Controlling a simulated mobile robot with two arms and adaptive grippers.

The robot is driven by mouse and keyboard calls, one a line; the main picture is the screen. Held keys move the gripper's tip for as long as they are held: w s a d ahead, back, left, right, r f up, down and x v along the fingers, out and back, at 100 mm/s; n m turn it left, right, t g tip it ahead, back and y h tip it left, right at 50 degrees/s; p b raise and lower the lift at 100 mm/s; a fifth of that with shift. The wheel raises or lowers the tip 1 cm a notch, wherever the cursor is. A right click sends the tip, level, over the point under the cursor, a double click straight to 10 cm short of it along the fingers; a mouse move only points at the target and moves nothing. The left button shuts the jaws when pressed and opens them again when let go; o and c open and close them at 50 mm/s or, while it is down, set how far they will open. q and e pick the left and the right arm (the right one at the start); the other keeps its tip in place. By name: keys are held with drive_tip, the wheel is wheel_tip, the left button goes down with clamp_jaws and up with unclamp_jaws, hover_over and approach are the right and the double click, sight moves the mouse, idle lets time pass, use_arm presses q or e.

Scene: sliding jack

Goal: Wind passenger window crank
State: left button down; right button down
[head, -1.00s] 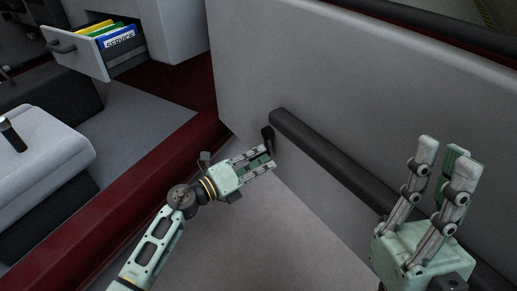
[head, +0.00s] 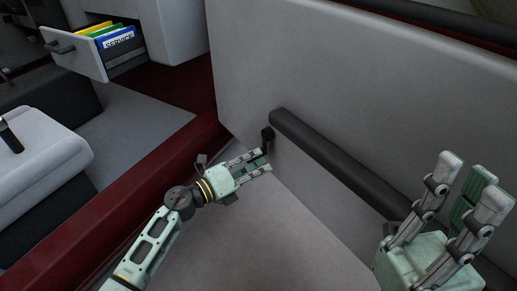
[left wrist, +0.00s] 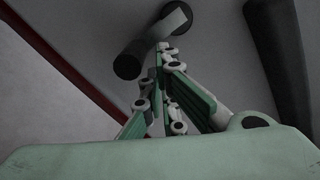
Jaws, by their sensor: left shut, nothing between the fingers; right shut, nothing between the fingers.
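My right gripper (head: 474,178) is shut and empty, pointing up at the lower right.
The dark armrest (head: 335,166) runs along the door panel (head: 340,80). A grey seat (head: 225,250) lies below my left arm. An open drawer (head: 80,55) with coloured folders is at the upper left. A dark red sill (head: 110,205) crosses the left side.

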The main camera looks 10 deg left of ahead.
use_arm(q)
drive_tip(key=v, duration=0.9)
drive_tip(key=shift+s, duration=0.1)
idle(0.3)
